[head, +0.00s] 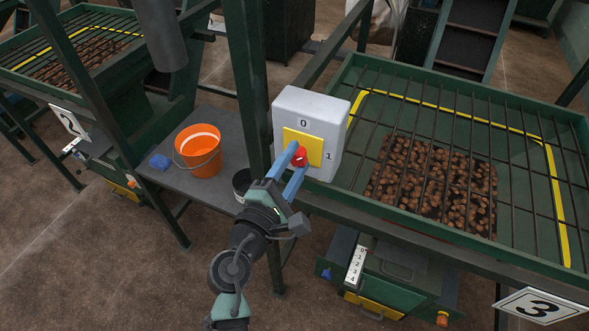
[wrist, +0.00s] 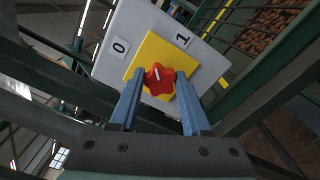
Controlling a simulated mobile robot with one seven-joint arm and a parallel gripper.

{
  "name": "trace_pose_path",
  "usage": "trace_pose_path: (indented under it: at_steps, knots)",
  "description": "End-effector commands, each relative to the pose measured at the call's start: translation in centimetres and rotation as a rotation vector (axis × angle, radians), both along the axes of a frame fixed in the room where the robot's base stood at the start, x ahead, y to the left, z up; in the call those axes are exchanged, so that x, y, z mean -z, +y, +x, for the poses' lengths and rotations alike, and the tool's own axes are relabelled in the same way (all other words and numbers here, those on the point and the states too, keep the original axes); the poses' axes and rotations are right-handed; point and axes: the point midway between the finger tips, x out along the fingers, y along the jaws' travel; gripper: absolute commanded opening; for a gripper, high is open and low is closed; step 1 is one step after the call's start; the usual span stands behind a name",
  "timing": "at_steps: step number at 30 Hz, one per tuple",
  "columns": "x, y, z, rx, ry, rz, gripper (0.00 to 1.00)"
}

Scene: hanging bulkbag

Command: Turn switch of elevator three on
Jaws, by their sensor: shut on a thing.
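A grey switch box (head: 315,112) with a yellow plate (head: 317,145) and a red knob (head: 299,158) is fixed by a dark green post. The box is marked 0 at the top and 1 at the right. My gripper (head: 296,167) has its two blue fingers on either side of the red knob and is shut on it. The wrist view shows the star-shaped red knob (wrist: 159,80) between the fingertips. A short white mark shows on the knob; I cannot tell for sure which number it points to. A sign with 3 (head: 541,306) hangs below the grated hopper.
A green hopper (head: 432,240) with bars over brown lumps stands right of the box. Green posts and beams (head: 250,80) surround the box.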

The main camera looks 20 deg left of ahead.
Motion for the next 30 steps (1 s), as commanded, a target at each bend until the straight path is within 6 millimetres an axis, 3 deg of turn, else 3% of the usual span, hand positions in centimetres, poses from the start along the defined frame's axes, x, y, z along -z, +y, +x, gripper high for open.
trace_pose_path:
  at_steps: [18,30]
  knots:
    - [0.59,-0.04,0.0,0.001,-0.019,0.56,0.0]
    - [0.39,-0.03,0.0,0.0,-0.025,0.762,0.0]
